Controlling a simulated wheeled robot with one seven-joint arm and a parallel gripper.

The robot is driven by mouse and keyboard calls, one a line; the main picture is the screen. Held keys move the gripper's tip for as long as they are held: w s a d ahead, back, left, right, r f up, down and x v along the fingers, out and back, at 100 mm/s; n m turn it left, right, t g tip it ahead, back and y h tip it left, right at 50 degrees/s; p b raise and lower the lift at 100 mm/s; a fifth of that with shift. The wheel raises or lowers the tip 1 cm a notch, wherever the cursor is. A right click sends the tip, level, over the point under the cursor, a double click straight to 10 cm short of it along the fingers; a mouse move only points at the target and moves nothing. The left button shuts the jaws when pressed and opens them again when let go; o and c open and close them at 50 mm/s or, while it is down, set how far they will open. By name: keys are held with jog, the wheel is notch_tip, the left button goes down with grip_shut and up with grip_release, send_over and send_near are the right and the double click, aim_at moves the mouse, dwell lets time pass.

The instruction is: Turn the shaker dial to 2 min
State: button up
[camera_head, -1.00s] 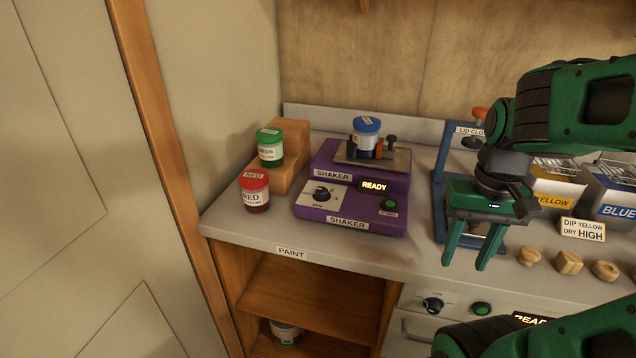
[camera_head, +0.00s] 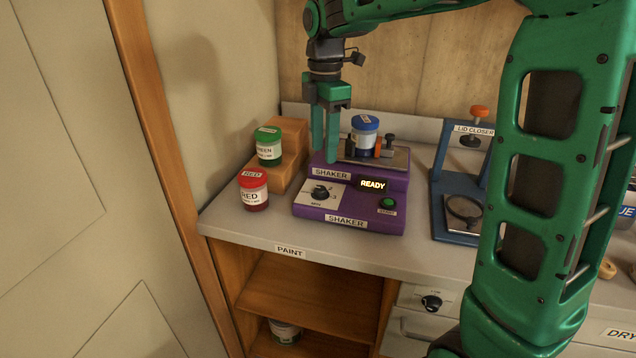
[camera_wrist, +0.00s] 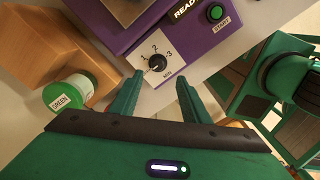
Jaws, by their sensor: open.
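The purple shaker (camera_head: 380,216) stands on the counter and its display reads READY. Its black dial (camera_head: 320,192) sits on a white plate at the front left. In the wrist view the dial (camera_wrist: 157,60) shows with the numbers 1, 2 and 3 around it; which number it points to is too small to tell surely. A blue-lidded jar (camera_head: 364,134) is on the shaker's top platform. My gripper (camera_head: 326,150) points down above the shaker's left side, fingers apart and empty. In the wrist view the dial appears just beyond and between the fingertips, apart from them.
A red-lidded jar (camera_head: 253,190) stands on the counter left of the shaker. A green-lidded jar (camera_head: 268,147) is on a wooden step (camera_head: 292,150) behind it. A green start button (camera_head: 388,203) is right of the dial. A blue lid closer (camera_head: 455,190) stands to the right.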

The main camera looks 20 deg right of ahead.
aim_at(320, 187)
jog(key=shift+n, duration=0.3)
jog(key=f, duration=1)
jog(key=shift+w+a+f, duration=0.3)
jog(key=shift+f, duration=0.1)
jog(key=c, duration=1)
